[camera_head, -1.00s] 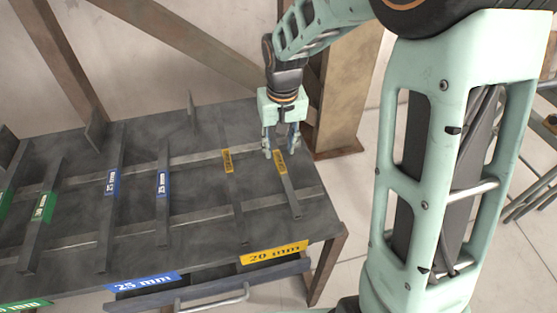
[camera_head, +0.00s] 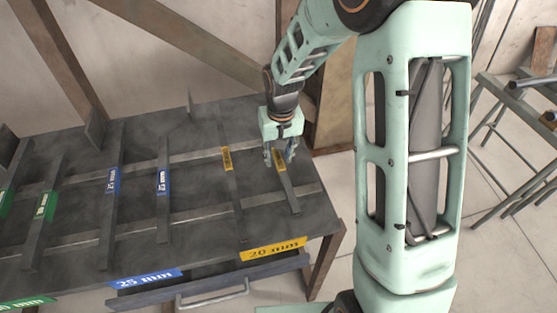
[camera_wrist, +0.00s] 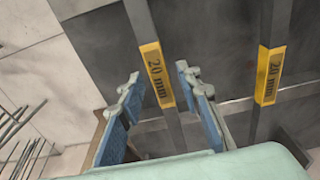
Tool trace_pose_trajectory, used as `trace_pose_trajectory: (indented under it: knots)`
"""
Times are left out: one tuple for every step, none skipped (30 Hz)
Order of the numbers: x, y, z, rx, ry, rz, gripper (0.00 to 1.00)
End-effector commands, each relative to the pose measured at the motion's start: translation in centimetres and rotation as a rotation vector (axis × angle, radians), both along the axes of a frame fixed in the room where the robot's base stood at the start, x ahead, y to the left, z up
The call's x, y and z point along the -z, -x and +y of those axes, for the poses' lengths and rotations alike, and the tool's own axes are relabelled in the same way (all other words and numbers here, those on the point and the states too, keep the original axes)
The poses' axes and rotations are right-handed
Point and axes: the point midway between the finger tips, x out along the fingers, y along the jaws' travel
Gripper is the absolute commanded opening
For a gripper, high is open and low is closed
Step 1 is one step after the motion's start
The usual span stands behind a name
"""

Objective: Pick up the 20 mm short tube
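The short 20 mm tube (camera_head: 289,192) is a dark bar with a yellow label, the rightmost bar on the dark rack table. It lies across two light rails. In the wrist view the same tube (camera_wrist: 140,22) runs between my fingers, its yellow label in the gap. My gripper (camera_head: 279,157) is open above the label end of this tube. In the wrist view my gripper (camera_wrist: 159,86) has one blue finger on each side of the tube, with visible gaps. I cannot tell the exact height left between fingertips and tube.
A longer 20 mm tube (camera_head: 235,195) lies to the left in the head view, and to the right in the wrist view (camera_wrist: 275,25). Blue-labelled bars (camera_head: 163,205) and green-labelled bars lie farther left. A drawer (camera_head: 215,285) sits under the table's front edge.

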Motion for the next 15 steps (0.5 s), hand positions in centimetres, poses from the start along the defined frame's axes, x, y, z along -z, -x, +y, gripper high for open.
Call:
trace_pose_trajectory:
  knots:
    - [-0.01, 0.00, 0.00, 0.000, 0.000, 0.000, 0.24]
    - [-0.02, 0.00, 0.00, 0.000, 0.000, 0.000, 0.20]
    - [-0.02, 0.00, 0.00, 0.000, 0.000, 0.000, 0.16]
    - [-0.02, 0.00, 0.00, 0.000, 0.000, 0.000, 0.13]
    - [-0.02, 0.00, 0.00, 0.000, 0.000, 0.000, 0.09]
    - [-0.03, 0.00, 0.00, 0.000, 0.000, 0.000, 0.05]
    - [-0.03, 0.00, 0.00, 0.000, 0.000, 0.000, 0.02]
    - [-0.03, 0.00, 0.00, 0.000, 0.000, 0.000, 0.00]
    - [-0.04, 0.01, 0.01, 0.000, 0.000, 0.000, 0.00]
    - [-0.04, 0.01, 0.01, 0.000, 0.000, 0.000, 0.00]
    - [-0.04, 0.01, 0.01, -0.001, 0.000, 0.000, 0.00]
    - [-0.04, 0.01, 0.01, 0.000, 0.000, 0.000, 0.00]
    - [-0.04, 0.01, 0.01, 0.000, 0.000, 0.000, 0.00]
    - [-0.10, -0.05, 0.02, -0.001, 0.000, -0.001, 0.00]
    - [-0.10, -0.05, 0.02, -0.001, 0.000, -0.001, 0.00]
